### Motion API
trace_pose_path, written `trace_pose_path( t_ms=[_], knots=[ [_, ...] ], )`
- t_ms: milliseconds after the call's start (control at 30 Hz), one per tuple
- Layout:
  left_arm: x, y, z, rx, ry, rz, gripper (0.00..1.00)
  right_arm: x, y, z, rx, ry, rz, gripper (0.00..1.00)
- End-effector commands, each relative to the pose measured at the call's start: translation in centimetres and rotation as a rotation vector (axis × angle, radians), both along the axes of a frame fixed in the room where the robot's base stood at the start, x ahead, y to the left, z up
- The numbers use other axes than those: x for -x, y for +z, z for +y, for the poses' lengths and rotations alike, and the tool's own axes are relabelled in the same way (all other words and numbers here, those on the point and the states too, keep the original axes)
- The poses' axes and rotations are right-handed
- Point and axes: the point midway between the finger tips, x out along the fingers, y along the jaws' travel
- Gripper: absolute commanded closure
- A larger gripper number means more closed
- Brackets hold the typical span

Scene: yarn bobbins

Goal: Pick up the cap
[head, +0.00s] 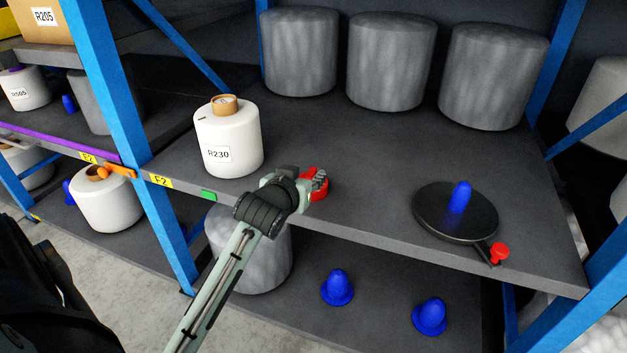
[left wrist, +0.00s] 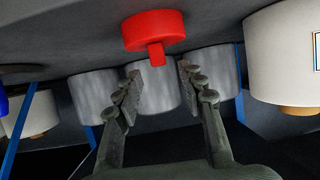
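A red cap (head: 315,187), with a round disc and a short stem, sits at the front edge of the middle shelf. It also shows at the top centre of the left wrist view (left wrist: 153,30), which looks upside down. My left gripper (head: 318,179) is at the cap and partly hides it in the head view. In the left wrist view its fingers (left wrist: 158,72) are open, one on each side of the stem's line, with nothing held between them. I cannot tell whether they touch the cap. My right gripper is not in view.
A white bobbin labelled R230 (head: 228,142) stands left of the cap. Grey bobbins (head: 390,65) line the back. Blue uprights (head: 110,90) frame the shelf.

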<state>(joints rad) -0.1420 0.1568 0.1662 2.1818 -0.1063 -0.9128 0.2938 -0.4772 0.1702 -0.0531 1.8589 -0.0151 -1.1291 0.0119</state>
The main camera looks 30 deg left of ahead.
Motion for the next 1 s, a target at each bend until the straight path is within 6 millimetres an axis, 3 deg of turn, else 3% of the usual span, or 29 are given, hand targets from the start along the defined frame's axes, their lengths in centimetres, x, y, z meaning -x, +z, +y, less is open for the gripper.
trace_pose_path(
  t_ms=[300, 600, 900, 1000],
  knots=[
    [-3.6, -2.2, 1.3, -0.001, -0.001, 0.002, 0.6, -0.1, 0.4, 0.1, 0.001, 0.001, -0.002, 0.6],
    [-3.9, -2.3, 1.3, 0.0, -0.001, 0.002, 0.62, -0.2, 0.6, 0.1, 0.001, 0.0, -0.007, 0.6],
    [-3.9, -2.4, 1.3, 0.0, -0.001, 0.002, 0.99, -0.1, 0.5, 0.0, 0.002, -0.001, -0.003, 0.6],
    [-3.9, -2.3, 1.3, 0.0, -0.001, 0.002, 1.0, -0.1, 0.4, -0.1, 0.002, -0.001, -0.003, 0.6]
  ],
)
